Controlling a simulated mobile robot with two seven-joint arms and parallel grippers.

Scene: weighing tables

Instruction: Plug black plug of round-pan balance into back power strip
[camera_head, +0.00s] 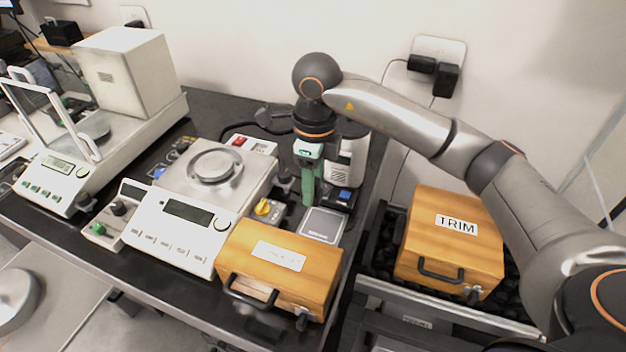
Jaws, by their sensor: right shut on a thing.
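The round-pan balance (222,215) stands on the dark table, with a round metal pan (214,164) on top and a display at its front. A white power strip (262,146) with a red switch shows behind it, partly covered by the balance. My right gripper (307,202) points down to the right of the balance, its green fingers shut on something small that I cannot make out. The black plug cannot be told apart for certain among the dark parts near the fingers. My left gripper is not in view.
A wooden box (281,266) sits at the front, close to the round-pan balance. A grey flat pan (322,225) and a white device (348,160) stand close by my gripper. A black cable (270,122) lies at the back. A TRIM box (449,243) is at right.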

